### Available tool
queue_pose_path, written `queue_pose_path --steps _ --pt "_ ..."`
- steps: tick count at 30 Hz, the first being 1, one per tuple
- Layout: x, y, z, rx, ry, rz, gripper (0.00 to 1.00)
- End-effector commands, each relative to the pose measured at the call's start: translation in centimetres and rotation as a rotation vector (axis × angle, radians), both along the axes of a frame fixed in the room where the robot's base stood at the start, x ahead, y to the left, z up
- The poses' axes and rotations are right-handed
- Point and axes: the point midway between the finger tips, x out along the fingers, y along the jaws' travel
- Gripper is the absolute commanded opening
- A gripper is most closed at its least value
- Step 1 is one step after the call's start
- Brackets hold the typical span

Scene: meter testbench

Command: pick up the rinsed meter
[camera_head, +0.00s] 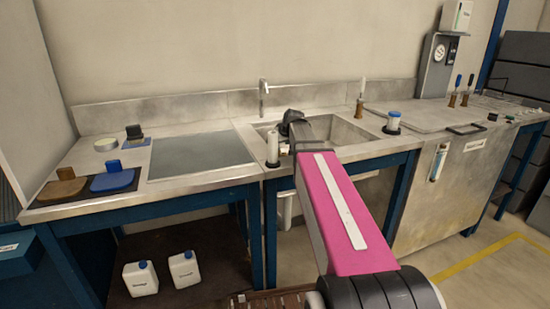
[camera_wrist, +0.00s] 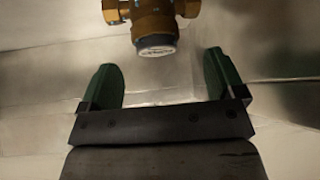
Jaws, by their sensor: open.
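The meter (camera_wrist: 152,22) shows at the top of the wrist view. It is a brass body with a nut at each side and a dark round part with a pale face towards me. The top of the picture cuts off part of it. My gripper (camera_wrist: 160,72) is open and empty, with its green fingers spread apart. The meter is just beyond the fingertips, roughly in line with the gap, and not between them. In the head view my arm reaches over the sink (camera_head: 352,127), and I cannot make out the meter there.
A tap (camera_head: 263,92) stands behind the sink. A white cylinder (camera_head: 272,146) stands at the sink's left front edge, close to my wrist. A blue-capped white container (camera_head: 393,122) stands right of the sink. The grey mat (camera_head: 200,155) on the left is bare.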

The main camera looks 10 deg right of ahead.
Motion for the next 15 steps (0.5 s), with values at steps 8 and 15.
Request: queue_pose_path --steps 8,15 --pt "1.3 0.3 -1.6 0.000 0.000 0.000 0.88" --pt "3.3 0.9 -4.2 0.000 0.001 0.001 0.88"
